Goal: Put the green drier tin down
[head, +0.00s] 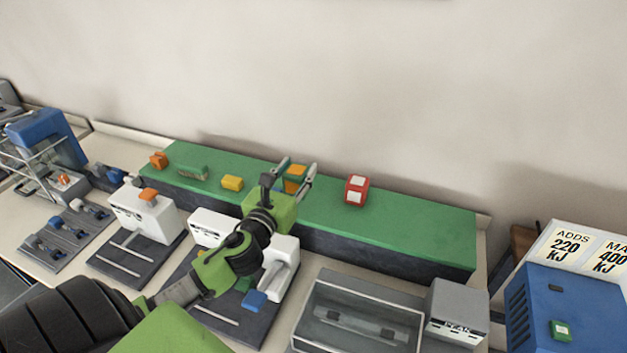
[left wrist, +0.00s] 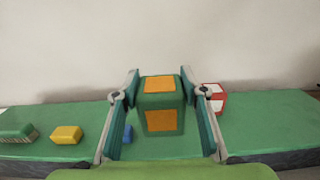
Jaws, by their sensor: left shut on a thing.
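The green drier tin (left wrist: 160,104), a green box with orange patches on its top and front, is between the fingers of my left gripper (head: 296,174). In the head view the tin (head: 295,177) shows at the fingertips, over the green shelf top (head: 400,222). My left gripper is shut on the tin, with one finger on each side in the left wrist view (left wrist: 164,100). I cannot tell whether the tin's base touches the shelf. My right gripper is not in view.
A red and white box (head: 357,190) stands on the shelf right of the tin. A yellow block (head: 232,183), a green piece (head: 192,172) and an orange block (head: 158,160) lie to the left. A blue piece (left wrist: 127,133) is close beside the left finger. The shelf's right end is clear.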

